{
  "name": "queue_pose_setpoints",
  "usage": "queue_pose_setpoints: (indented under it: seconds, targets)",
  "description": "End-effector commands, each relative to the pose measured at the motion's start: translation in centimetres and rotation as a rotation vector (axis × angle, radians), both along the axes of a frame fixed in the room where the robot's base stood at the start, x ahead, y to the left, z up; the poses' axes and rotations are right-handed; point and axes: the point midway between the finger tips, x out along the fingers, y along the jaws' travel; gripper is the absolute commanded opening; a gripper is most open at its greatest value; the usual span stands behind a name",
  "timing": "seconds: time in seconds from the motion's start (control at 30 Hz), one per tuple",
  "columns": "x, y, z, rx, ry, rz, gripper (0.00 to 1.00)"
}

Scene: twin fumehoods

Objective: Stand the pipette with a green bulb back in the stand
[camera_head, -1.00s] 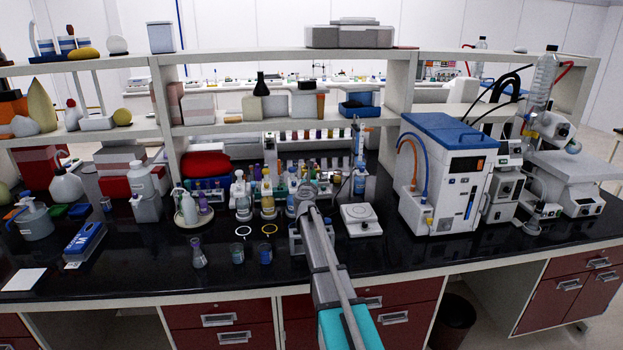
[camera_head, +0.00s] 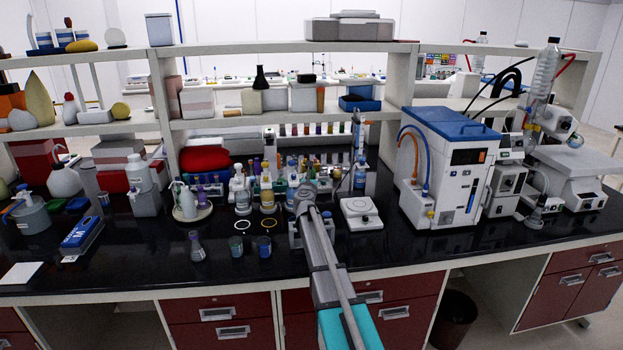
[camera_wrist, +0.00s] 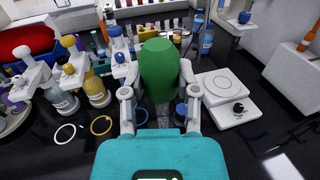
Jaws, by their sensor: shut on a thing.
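The pipette's green bulb (camera_wrist: 158,70) stands upright between the two fingers of my gripper (camera_wrist: 160,100) in the wrist view, and the fingers are closed on it. A short piece of clear stem shows below the bulb; the rest is hidden behind my gripper. In the head view my gripper (camera_head: 305,195) is over the bench, and the bulb cannot be made out. A small grey rack (camera_head: 295,236) is partly hidden behind my arm there; I cannot tell whether it is the pipette's stand. Dark blue round tops show close beside the fingers in the wrist view.
A white hotplate (camera_head: 361,213) is just right of my gripper. Bottles with pump tops (camera_head: 266,190) stand to its left, with two small beakers (camera_head: 236,247) and a flask (camera_head: 197,246) in front. A blue-topped machine (camera_head: 447,165) stands farther right. A tube rack is behind.

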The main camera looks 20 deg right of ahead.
Motion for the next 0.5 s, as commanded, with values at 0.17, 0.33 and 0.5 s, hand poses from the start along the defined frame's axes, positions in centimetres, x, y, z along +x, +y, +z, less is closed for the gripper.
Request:
queue_pose_setpoints:
  seconds: [0.17, 0.33, 0.5]
  targets:
    - [-0.01, -0.01, -0.19, 0.0, 0.0, 0.0, 0.17]
    - [-0.01, -0.02, -0.64, 0.0, 0.0, 0.0, 0.17]
    - [-0.02, -0.03, -0.97, 0.0, 0.0, 0.0, 0.17]
